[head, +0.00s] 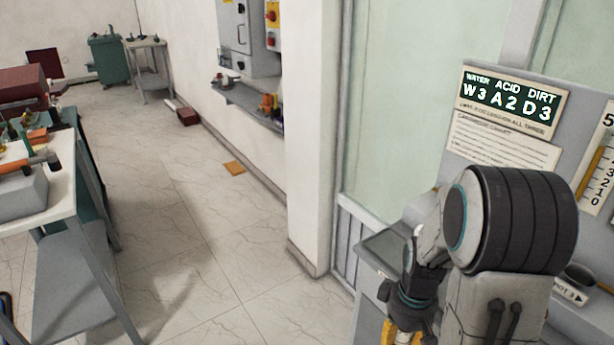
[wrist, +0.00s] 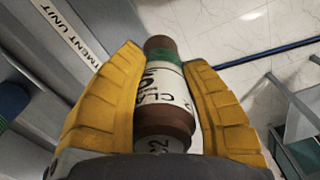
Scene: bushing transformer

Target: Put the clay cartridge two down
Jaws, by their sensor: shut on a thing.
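In the wrist view the clay cartridge (wrist: 165,93) lies between the two yellow fingers of my gripper (wrist: 165,85). It is a cylinder with brown ends, a white label with dark lettering and a green band. The label reads in part "C2" near the lower end. My gripper is shut on it and holds it off the floor. In the head view my gripper (head: 403,330) shows only in part at the bottom, low in front of the grey unit, and my arm hides the cartridge.
A panel sign (head: 512,100) reads W3 A2 D3. A grey ledge (head: 392,245) and a round opening (head: 580,275) labelled slot 3 are by my arm. A workbench (head: 60,200) with tools stands left. The tiled floor between is mostly clear, with an orange piece (head: 234,168).

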